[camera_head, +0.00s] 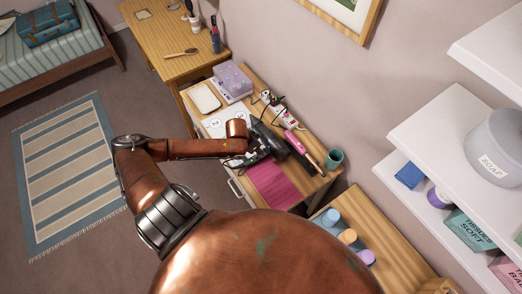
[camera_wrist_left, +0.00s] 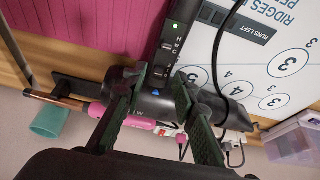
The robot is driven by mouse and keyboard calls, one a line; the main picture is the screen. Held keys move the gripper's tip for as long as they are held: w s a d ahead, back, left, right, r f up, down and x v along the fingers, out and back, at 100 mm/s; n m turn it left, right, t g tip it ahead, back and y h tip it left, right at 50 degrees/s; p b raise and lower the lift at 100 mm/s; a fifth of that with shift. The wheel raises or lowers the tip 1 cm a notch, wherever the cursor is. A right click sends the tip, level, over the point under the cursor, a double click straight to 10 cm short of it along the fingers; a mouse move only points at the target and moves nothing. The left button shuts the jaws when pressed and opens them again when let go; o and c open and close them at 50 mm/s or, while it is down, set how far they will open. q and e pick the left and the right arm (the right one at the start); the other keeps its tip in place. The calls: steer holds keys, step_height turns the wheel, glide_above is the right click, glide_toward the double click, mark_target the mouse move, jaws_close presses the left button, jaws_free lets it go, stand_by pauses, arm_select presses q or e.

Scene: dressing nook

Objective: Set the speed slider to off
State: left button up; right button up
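A black hair dryer (camera_head: 268,139) lies on the desk. In the left wrist view its handle (camera_wrist_left: 179,32) carries a small green light and the letters H, W and C. A pale panel (camera_wrist_left: 194,76) with small marks shows beside the right finger. My right gripper is not in view.
A magenta mat (camera_head: 273,186), a pink styling tool (camera_head: 300,147), a teal cup (camera_head: 334,159) and a power strip (camera_head: 277,113) surround the dryer. A numbered white sheet (camera_wrist_left: 275,65) lies beside it, and a black cord (camera_wrist_left: 222,45) loops close to the right finger.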

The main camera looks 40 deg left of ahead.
arm_select(q)
steer(key=shift+x, duration=0.95)
jaws_close()
